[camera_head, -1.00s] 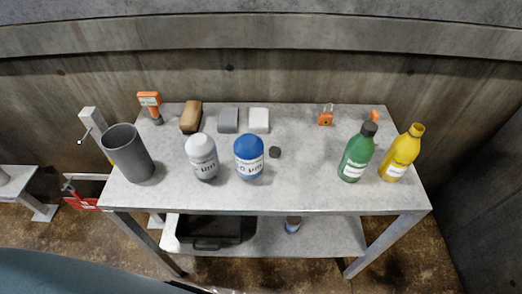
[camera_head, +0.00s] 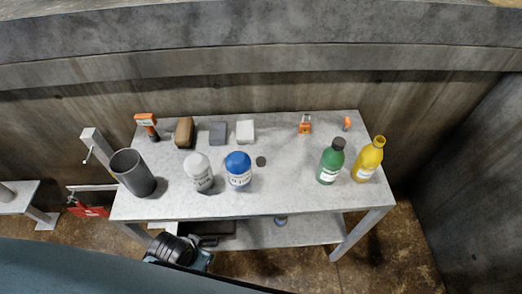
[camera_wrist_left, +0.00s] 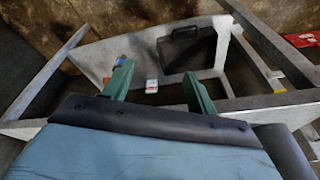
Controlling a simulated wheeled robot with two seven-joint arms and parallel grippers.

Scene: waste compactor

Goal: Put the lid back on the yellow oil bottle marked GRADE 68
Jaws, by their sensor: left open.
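The yellow oil bottle (camera_head: 369,160) stands upright at the right end of the table in the head view, with its neck uncovered. Its label is too small to read. A small dark round lid (camera_head: 261,161) lies on the tabletop right of the blue-topped bottle, apart from the yellow bottle. My left gripper (camera_wrist_left: 157,70) is open and empty in the left wrist view, its two green fingers spread in front of the lower shelf. In the head view, part of my left arm shows at the table's front edge. My right gripper is not in view.
A green bottle (camera_head: 331,161) with a dark cap stands just left of the yellow one. A grey bin (camera_head: 132,173), a white-topped bottle (camera_head: 198,172) and a blue-topped bottle (camera_head: 238,170) stand further left. A black case (camera_wrist_left: 187,47) lies on the lower shelf. The tabletop's front middle is clear.

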